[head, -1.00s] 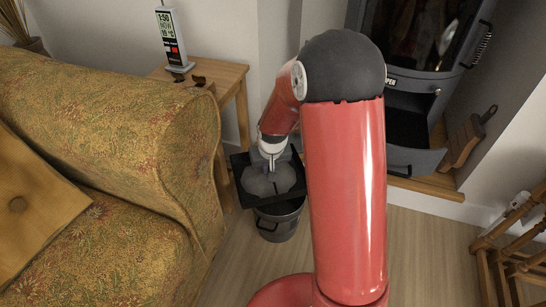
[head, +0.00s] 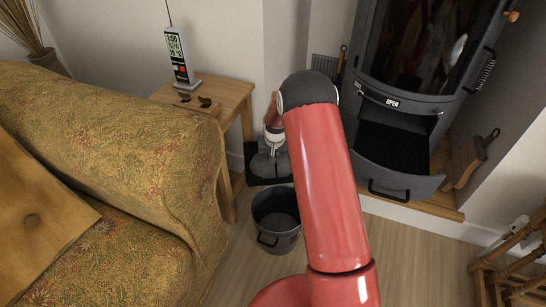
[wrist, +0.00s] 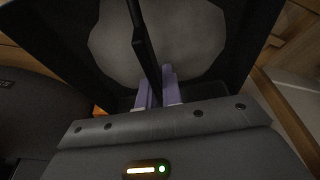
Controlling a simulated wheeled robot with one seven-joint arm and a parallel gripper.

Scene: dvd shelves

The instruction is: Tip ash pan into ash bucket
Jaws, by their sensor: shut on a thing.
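The ash pan is a dark square tray (head: 256,181) with a grey heap of ash (head: 269,165) in it, in the head view behind the bucket. In the wrist view the ash (wrist: 160,38) fills the middle of the pan. My gripper (wrist: 158,88) is shut on the pan's thin black handle; in the head view it (head: 273,150) is partly hidden by my arm. The ash bucket (head: 277,230), dark grey with a handle, stands on the floor in front of the pan. Its open top shows, and the visible inside looks empty.
A patterned sofa (head: 130,130) is on the left. A wooden side table (head: 232,98) with a weather clock (head: 180,58) stands behind it. The stove (head: 420,60), with its lower drawer-like front (head: 385,175) open, is at right.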

